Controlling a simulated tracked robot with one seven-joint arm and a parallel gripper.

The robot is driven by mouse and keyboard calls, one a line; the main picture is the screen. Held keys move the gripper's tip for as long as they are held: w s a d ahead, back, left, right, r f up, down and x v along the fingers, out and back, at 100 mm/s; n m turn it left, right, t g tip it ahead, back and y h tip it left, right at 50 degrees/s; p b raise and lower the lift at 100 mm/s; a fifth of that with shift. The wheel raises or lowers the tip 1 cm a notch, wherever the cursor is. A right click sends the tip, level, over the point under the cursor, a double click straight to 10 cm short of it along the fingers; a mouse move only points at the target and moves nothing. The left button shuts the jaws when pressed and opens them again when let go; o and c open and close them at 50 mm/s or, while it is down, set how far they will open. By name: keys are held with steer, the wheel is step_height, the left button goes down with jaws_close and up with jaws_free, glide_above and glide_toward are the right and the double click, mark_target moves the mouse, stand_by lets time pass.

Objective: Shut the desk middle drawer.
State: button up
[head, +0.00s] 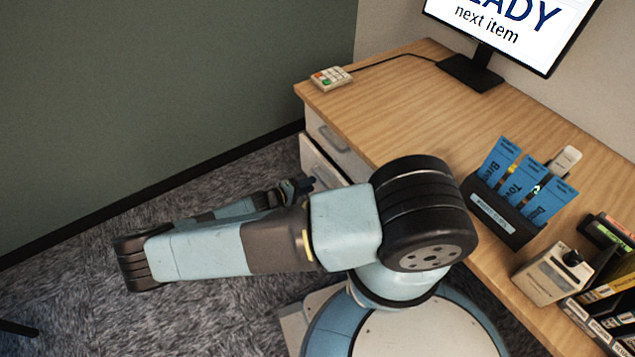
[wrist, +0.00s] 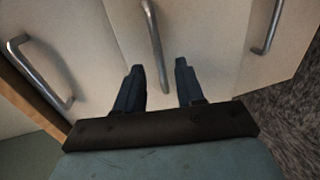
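The desk middle drawer (head: 318,163) sticks out from the desk below the top drawer in the head view, its front standing clear of the top drawer's face. In the wrist view its pale front (wrist: 195,32) fills the middle, with a grey bar handle (wrist: 154,40). My gripper (wrist: 159,68) points at this front with its two dark fingers apart. The lower end of the handle shows between the fingertips; I cannot tell whether they touch it. In the head view my gripper (head: 308,184) is beside the drawer, partly hidden by my arm.
The top drawer (head: 335,150) has its own handle (wrist: 40,75); another handle (wrist: 267,28) shows at the wrist view's right. Carpet (head: 210,185) left of the desk is clear.

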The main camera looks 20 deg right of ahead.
steer(key=shift+x, duration=2.2)
steer(key=shift+c, duration=0.4)
jaws_close()
